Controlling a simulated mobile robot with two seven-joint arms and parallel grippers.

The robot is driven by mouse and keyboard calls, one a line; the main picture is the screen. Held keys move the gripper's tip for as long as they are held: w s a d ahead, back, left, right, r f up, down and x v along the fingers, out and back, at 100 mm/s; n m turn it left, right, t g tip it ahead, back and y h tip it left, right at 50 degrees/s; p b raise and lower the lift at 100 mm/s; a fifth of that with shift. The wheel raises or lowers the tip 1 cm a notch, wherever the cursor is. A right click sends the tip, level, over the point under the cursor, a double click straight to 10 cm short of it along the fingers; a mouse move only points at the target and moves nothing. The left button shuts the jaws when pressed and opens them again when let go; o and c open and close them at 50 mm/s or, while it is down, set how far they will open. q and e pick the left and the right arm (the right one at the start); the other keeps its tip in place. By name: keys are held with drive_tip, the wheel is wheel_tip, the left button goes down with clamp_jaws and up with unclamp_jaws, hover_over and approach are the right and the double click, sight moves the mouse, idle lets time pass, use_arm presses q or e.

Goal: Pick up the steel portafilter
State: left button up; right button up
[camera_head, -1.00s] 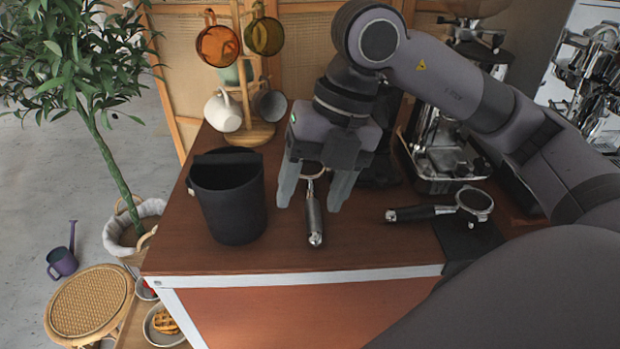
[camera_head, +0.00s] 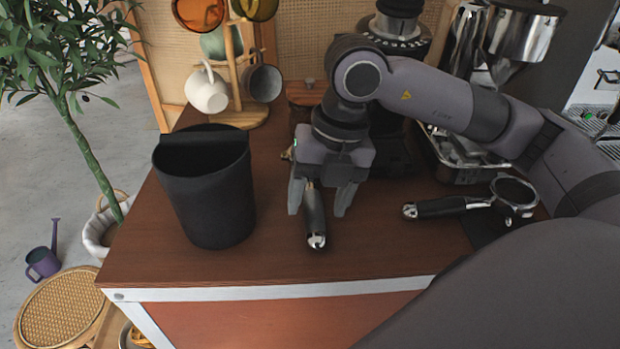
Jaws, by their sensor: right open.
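One portafilter lies on the brown cart top with its black handle (camera_head: 315,215) toward the front edge; its head is hidden behind my right gripper. My right gripper (camera_head: 320,205) points down and is open, with one finger on each side of this handle and no clear grip on it. A second portafilter (camera_head: 513,190) lies to the right, its steel head over a dark mat and its black handle (camera_head: 440,207) pointing left. My left gripper is not in view.
A black knock bin (camera_head: 207,195) stands close to the left of my right gripper. A mug tree (camera_head: 235,75) with several cups stands behind it. A steel machine (camera_head: 465,155) is at the back right. The cart's front edge (camera_head: 270,290) is clear.

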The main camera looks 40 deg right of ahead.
drive_tip(key=shift+w+a+f, duration=0.1)
drive_tip(key=shift+a+f, duration=0.1)
drive_tip(key=shift+f, duration=0.7)
clamp_jaws()
drive_tip(key=shift+r, duration=0.1)
